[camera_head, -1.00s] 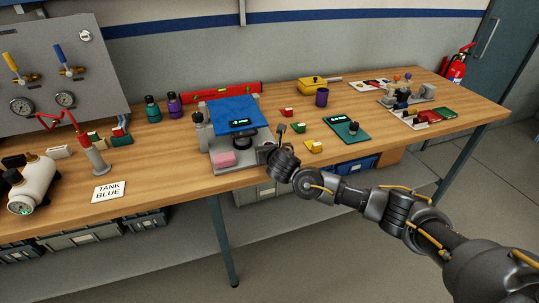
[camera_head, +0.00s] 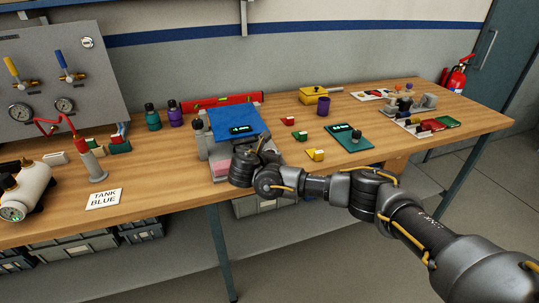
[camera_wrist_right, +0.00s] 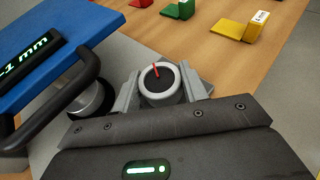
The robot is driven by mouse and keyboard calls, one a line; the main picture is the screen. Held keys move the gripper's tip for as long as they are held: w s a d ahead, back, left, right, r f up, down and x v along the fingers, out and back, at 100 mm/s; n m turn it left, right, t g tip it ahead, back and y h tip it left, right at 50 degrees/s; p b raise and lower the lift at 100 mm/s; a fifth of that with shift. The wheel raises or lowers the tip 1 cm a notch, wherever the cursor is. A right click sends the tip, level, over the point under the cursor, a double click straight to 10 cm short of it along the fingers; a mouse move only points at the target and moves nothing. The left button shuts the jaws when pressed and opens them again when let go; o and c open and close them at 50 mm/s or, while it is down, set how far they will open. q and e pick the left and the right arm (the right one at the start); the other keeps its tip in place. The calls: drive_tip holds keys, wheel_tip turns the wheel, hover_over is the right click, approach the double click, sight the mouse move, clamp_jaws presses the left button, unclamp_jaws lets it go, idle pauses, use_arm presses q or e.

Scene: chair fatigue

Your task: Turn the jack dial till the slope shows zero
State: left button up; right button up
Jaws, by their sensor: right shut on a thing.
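The jack has a blue top plate (camera_head: 232,119) and stands near the front edge of the bench. Its small dark display (camera_head: 241,129) is lit green; in the wrist view the display (camera_wrist_right: 28,60) reads about "-1 mm", partly cut off at the left. The jack dial (camera_wrist_right: 160,84) is a round grey knob with a dark face and a red mark pointing roughly up. My right gripper (camera_wrist_right: 162,92) is shut on the dial, one finger on each side. In the head view my right gripper (camera_head: 258,152) hides the dial. My left gripper is not in view.
Small red (camera_head: 289,121), green (camera_head: 300,135) and yellow (camera_head: 316,154) blocks lie right of the jack. A red spirit level (camera_head: 222,101) lies behind the jack. A black curved handle (camera_wrist_right: 75,95) is close left of the gripper.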

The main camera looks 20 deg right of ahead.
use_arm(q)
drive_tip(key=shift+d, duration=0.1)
use_arm(e)
drive_tip(key=o, duration=1)
drive_tip(key=shift+s+a, duration=0.1)
drive_tip(key=v, duration=0.9)
drive_tip(key=shift+s+a+r+b, duration=0.15)
drive_tip(key=shift+a+r+b, duration=0.1)
drive_tip(key=shift+b, duration=0.1)
drive_tip(key=shift+s+a+r, duration=0.1)
drive_tip(key=shift+s+a, duration=0.1)
drive_tip(key=shift+s, duration=0.15)
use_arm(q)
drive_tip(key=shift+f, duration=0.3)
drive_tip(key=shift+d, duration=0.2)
